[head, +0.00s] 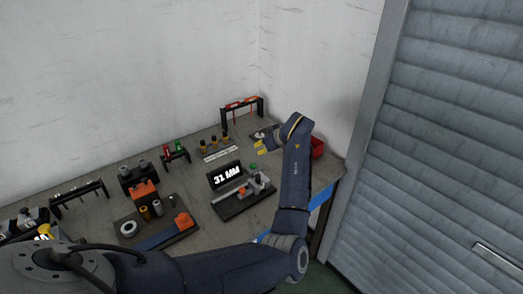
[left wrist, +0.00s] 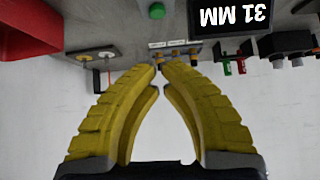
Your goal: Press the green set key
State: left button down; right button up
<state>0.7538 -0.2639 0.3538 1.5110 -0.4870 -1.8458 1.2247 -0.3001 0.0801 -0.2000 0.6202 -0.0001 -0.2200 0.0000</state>
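In the left wrist view the green key (left wrist: 157,11) is at the top edge, beyond the fingertips, and the display (left wrist: 235,17) appears upside down at the upper right. My left gripper (head: 262,147) is above the table, behind the key and apart from it. Its yellow fingers (left wrist: 160,67) converge to nearly touching tips, with nothing visible between them. My right gripper is not in view.
A red bin (head: 317,147) stands at the right table edge, close to my left arm. A black rack with red tools (head: 242,104) is at the back. A tray with an orange part (head: 183,220) lies left of the display station. Brass pieces stand on a holder (head: 214,142).

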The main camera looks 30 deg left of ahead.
pick_arm(q)
send_over(253, 165)
notch_tip(253, 165, down, 5)
jog(key=shift+d+f, duration=0.1)
notch_tip(253, 165, down, 2)
jog(key=shift+f, duration=1.1)
